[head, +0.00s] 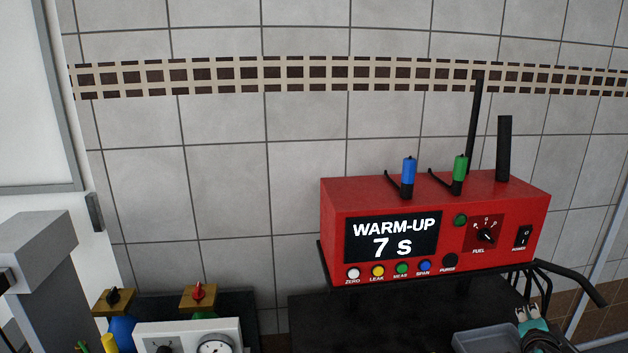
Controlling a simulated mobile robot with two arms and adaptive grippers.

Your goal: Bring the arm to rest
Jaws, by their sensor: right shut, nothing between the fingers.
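My right gripper (529,311) shows at the lower right, with pale fingertips and a teal body. It is shut and holds nothing. It is in front of and below the right part of a red analyser (335,215), apart from its front panel in the picture. The analyser's display (392,237) reads "WARM-UP 7 s". Its fuel knob (486,235) and black power switch (523,236) are on the right of the panel. My left gripper is not in view.
A grey tray (485,338) lies just left of the right gripper. Gas valves (200,295) and a white gauge box (190,335) stand at the lower left. A grey block (38,240) stands at the left edge.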

